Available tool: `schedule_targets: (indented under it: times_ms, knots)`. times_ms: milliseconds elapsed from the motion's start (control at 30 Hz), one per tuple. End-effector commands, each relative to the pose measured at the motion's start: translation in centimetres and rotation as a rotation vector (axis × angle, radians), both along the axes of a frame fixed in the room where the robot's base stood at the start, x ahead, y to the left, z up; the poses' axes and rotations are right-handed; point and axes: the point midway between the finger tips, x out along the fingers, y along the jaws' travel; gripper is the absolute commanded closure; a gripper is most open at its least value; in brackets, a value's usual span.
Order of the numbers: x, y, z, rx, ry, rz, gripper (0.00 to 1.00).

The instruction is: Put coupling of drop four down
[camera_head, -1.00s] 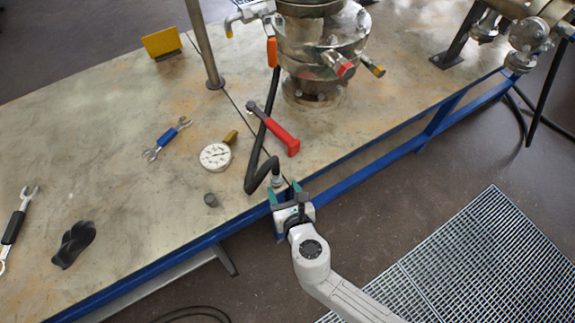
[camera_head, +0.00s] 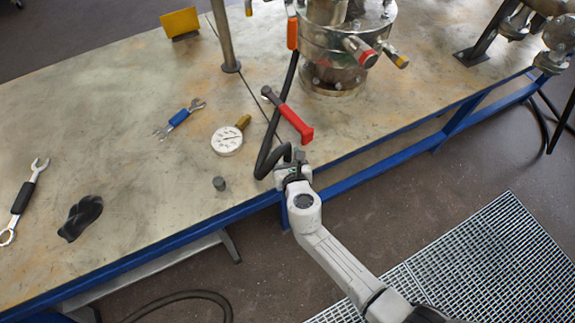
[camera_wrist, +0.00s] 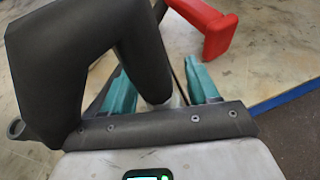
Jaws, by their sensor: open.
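The black hose (camera_head: 266,152) of the drop hangs from an orange sleeve (camera_head: 292,34) and loops over at the bench's front edge. Its lower end goes down to my gripper (camera_head: 290,168). In the wrist view, the thick hose (camera_wrist: 110,28) bends over and its end comes down between the two teal fingers of my gripper (camera_wrist: 160,88). A small pale part of the coupling (camera_wrist: 173,100) shows at the hose end, between the fingers. The fingers are open, apart on either side of it. The coupling's lower part is hidden behind my gripper's body.
A red-handled tool (camera_head: 296,124) lies close behind my gripper. A flanged vessel (camera_head: 333,60) stands behind. Bare bench lies between them.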

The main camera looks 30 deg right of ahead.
Motion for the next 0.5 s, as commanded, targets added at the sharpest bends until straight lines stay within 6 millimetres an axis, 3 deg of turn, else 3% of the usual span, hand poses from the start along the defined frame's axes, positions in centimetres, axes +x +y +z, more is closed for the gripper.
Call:
schedule_targets:
  times_ms: [167,500]
  knots:
    - [-0.01,-0.01,0.05,0.000,0.000,0.000,0.42]
    - [-0.03,0.01,0.05,0.000,0.000,0.000,0.75]
